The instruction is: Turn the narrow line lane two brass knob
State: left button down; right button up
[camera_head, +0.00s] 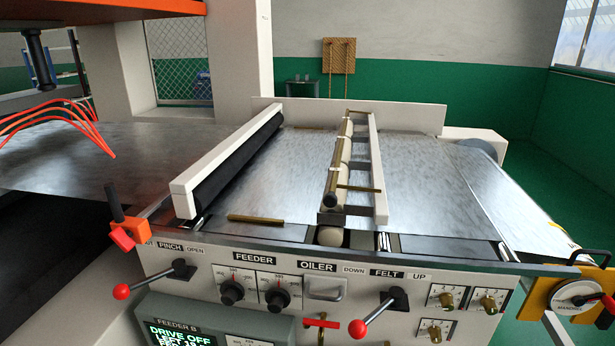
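Three small brass knobs sit on white plates at the right end of the front panel in the head view. One is the upper left knob (446,299), one the upper right knob (488,301), and one the lower knob (435,331). The plates carry small markings too fine to read, so I cannot tell which knob is narrow line lane two. Neither of my grippers shows in this view, and nothing touches the knobs.
A yellow unit with a round dial (577,294) juts out at right.

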aim_at(488, 302)
jog(key=z, duration=1.3)
